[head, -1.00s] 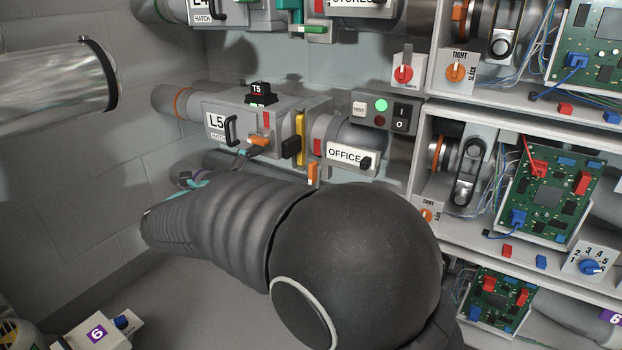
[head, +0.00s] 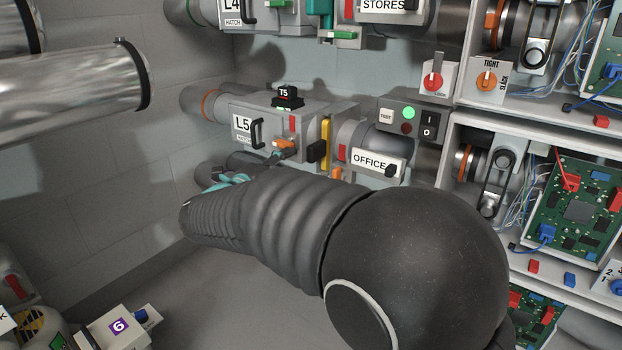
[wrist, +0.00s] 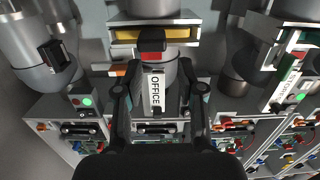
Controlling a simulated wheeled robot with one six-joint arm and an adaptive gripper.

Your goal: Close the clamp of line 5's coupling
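Line 5's box (head: 250,118), marked L5, is joined to the OFFICE pipe (head: 359,135) at the middle of the head view. Between them are a yellow bar (head: 326,137), a black block (head: 316,152) and a red band (head: 341,152). An orange tab (head: 337,174) hangs below, partly behind my arm; whether it is the clamp's lever I cannot tell. In the wrist view the OFFICE label (wrist: 155,90) lies between the fingers of my gripper (wrist: 152,80), which look apart. A red-ended black block (wrist: 152,46) stands ahead.
A switch panel (head: 411,120) with a lit green lamp is above the OFFICE pipe. Shelves with circuit boards (head: 575,212) stand right. A large metal pipe (head: 75,90) juts in at left.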

